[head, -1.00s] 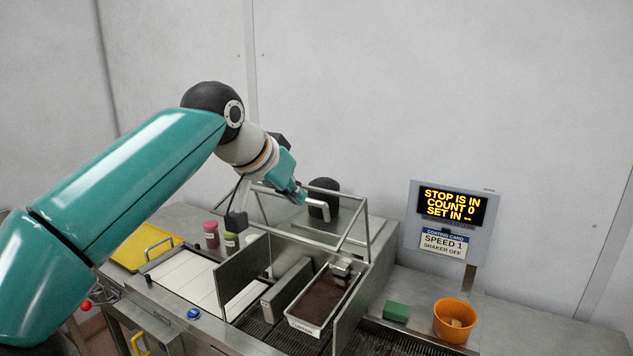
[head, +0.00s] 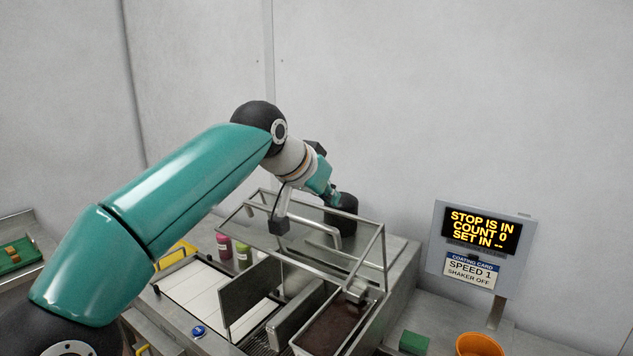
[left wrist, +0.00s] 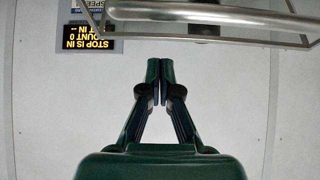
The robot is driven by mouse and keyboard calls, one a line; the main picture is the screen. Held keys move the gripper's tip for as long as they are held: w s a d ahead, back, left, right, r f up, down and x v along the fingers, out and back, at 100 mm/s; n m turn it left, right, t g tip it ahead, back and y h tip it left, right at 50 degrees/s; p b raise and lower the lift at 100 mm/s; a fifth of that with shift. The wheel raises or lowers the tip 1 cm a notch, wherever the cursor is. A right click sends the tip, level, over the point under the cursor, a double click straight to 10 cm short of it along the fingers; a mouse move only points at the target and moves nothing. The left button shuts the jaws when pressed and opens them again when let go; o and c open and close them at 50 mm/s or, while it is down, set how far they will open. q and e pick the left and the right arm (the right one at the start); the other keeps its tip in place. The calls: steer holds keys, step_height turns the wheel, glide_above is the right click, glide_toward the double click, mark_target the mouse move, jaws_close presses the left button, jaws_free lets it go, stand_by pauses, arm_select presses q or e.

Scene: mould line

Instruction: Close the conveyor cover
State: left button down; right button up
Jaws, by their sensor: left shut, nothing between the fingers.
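The conveyor cover (head: 383,258) is a metal-framed guard standing raised over the machine bed, with a pale bent handle (head: 334,240) on it. Its exact angle is hard to tell. My left gripper (head: 335,200) is above and behind the handle, near a dark round part. In the left wrist view its fingers (left wrist: 166,66) are shut together with nothing between them. A metal bar (left wrist: 215,14) crosses the top of that view, apart from the fingertips. My right gripper is not in view.
A loaf-shaped tray of dark material (head: 330,328) sits under the cover. A display panel (head: 481,231) reads "STOP IS IN, COUNT 0". A green block (head: 413,343) and an orange bowl (head: 480,345) are at lower right. Two small jars (head: 242,255) stand behind the white bed.

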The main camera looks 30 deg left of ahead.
arm_select(q)
steer(key=shift+s+a+f+b, duration=0.1)
steer(key=shift+s+f+b, duration=0.2)
steer(key=shift+s+f, duration=1.05)
steer(key=shift+s, duration=0.1)
